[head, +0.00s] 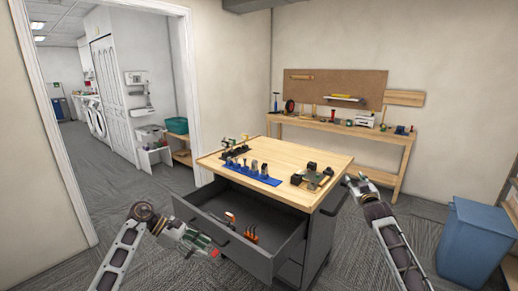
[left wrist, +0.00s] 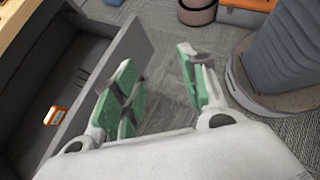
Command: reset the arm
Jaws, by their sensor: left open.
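My left gripper (head: 212,252) is low in front of the open drawer (head: 262,262), outside it. In the left wrist view its green-padded fingers (left wrist: 158,92) stand apart with nothing between them, and the drawer's front panel (left wrist: 110,75) is just to their left. My right gripper (head: 352,181) is by the right corner of the wooden-topped workbench (head: 285,160). It is small and dark there, and I cannot tell how its fingers stand.
The drawer holds orange-handled tools (head: 251,234) and a red tool (head: 230,217). A blue rack (head: 250,174) and a small device (head: 313,178) are on the benchtop. A blue bin (head: 470,235) stands at right. Carpet is clear at left.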

